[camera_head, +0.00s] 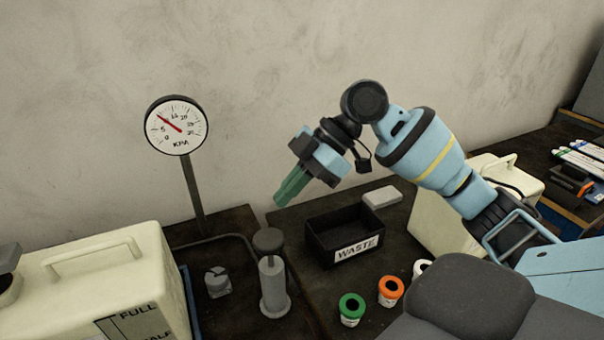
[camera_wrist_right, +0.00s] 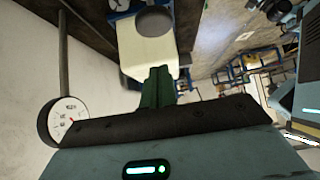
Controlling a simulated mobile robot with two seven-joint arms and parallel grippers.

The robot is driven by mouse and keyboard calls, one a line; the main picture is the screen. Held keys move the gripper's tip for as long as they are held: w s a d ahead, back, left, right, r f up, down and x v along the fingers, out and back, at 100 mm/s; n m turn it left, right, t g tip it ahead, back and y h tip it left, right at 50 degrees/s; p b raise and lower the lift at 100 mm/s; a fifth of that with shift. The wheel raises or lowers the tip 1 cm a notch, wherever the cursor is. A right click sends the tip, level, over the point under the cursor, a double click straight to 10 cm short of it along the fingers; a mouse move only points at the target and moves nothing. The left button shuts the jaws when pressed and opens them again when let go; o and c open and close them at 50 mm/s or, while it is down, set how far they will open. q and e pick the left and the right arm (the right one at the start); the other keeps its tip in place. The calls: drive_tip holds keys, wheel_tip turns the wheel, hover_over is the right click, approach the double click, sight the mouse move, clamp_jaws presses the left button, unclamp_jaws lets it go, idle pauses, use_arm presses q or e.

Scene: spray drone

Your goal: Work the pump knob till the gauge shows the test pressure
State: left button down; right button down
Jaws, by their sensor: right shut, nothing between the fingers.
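The pressure gauge (camera_head: 177,125) stands on a thin post at the back left. Its red needle points up and left, between the 5 and 15 marks. The gauge also shows at the left of the right wrist view (camera_wrist_right: 62,120). The pump (camera_head: 274,287) is an upright grey cylinder on the dark bench, with a dark round knob (camera_head: 268,240) raised on top. My right gripper (camera_head: 283,198) is shut and empty, its green fingers in the air above and behind the knob, apart from it. The fingers also show in the right wrist view (camera_wrist_right: 158,85). My left gripper is out of view.
A cream tank (camera_head: 90,265) with a handle stands at the left. A black WASTE bin (camera_head: 345,237) sits right of the pump. Green-ringed (camera_head: 351,309) and orange-ringed (camera_head: 391,291) cups stand in front of it. A small grey fitting (camera_head: 217,282) lies left of the pump.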

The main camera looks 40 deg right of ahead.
sight(264, 239)
drive_tip(key=a+f, duration=0.1)
drive_tip(key=f, duration=0.2)
drive_tip(key=a+f, duration=0.1)
drive_tip(key=f, duration=0.1)
drive_tip(key=shift+w+a, duration=0.3)
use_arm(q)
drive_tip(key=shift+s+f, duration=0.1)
use_arm(e)
drive_tip(key=shift+f, duration=0.8)
drive_tip(key=shift+f, duration=0.2)
use_arm(q)
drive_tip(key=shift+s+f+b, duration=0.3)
drive_tip(key=shift+b, duration=0.05)
use_arm(e)
wheel_tip(264, 239, down, 6)
drive_tip(key=shift+s+r, duration=0.1)
drive_tip(key=shift+r, duration=0.15)
